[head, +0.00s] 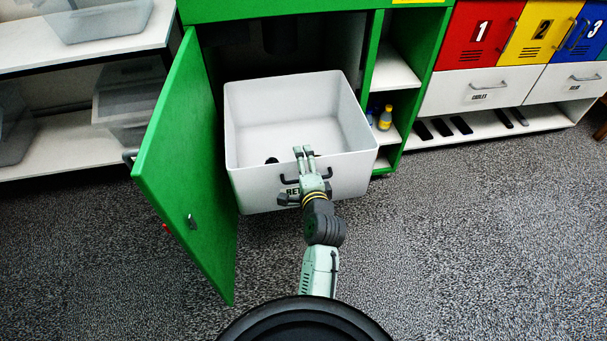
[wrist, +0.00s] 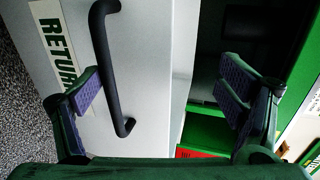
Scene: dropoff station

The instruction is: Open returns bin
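The returns bin (head: 245,185) is a white open-topped box pulled partly out of the green cabinet. Its front carries a dark bar handle (head: 332,174) and a label, partly hidden by my gripper. My gripper (head: 303,151) is at the front wall, near the rim, and looks empty. In the wrist view my gripper (wrist: 160,90) has its fingers wide apart. The black handle (wrist: 106,70) shows close to the left finger, beside the label (wrist: 55,45); I cannot tell whether they touch. A small dark object (head: 271,160) lies in the bin.
The green cabinet door (head: 185,165) stands open to the left of the bin. Shelves with grey tubs (head: 125,100) are further left. On the right are green shelves with a yellow bottle (head: 385,118), then numbered bins and white drawers (head: 480,92). The grey carpet in front is clear.

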